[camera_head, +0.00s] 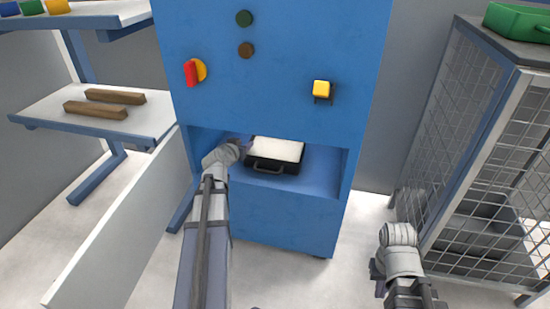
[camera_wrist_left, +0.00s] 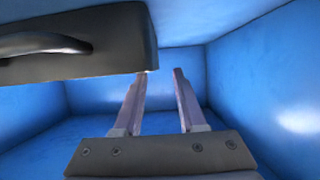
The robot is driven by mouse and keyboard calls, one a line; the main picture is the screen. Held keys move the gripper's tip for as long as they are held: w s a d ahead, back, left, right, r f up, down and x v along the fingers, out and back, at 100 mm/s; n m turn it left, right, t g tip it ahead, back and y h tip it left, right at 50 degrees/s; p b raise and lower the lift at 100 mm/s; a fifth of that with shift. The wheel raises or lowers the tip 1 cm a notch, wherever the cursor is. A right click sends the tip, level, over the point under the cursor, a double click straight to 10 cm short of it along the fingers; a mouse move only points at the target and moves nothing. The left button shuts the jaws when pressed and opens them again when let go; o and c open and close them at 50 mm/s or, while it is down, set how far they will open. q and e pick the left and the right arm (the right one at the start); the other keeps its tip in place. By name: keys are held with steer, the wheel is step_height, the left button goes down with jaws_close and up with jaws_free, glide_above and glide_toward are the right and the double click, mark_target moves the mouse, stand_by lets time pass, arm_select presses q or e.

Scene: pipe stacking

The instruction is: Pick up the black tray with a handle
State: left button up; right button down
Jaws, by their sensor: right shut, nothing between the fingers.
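The black tray (camera_head: 287,167) sits in the blue recess of the machine, filled with white contents. Its handle (camera_head: 267,169) is on the front side, facing me. In the left wrist view the tray (camera_wrist_left: 110,58) fills the upper left, with its dark curved handle (camera_wrist_left: 45,43) at the left edge. My left gripper (camera_head: 243,145) is inside the recess, just left of the tray. Its fingers (camera_wrist_left: 160,75) are apart with nothing between them. One fingertip overlaps the tray's corner in view; I cannot tell whether it touches. My right gripper (camera_head: 379,288) is shut and empty, low at the right.
The blue machine (camera_head: 270,100) has buttons and a red-yellow knob. The recess walls (camera_wrist_left: 275,85) are close around my left gripper. A white panel (camera_head: 110,230) stands at the left. A mesh cage (camera_head: 470,140) with a grey bin (camera_head: 480,225) is at the right.

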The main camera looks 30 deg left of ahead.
arm_select(q)
steer(key=shift+d+b+x, duration=0.1)
steer(key=shift+b+x, duration=0.4)
steer(key=shift+x, duration=0.9)
steer(key=shift+d+b+x, duration=0.15)
steer(key=shift+b+x, duration=0.35)
steer(key=shift+x, duration=0.9)
steer(key=shift+c, duration=0.2)
jaws_close()
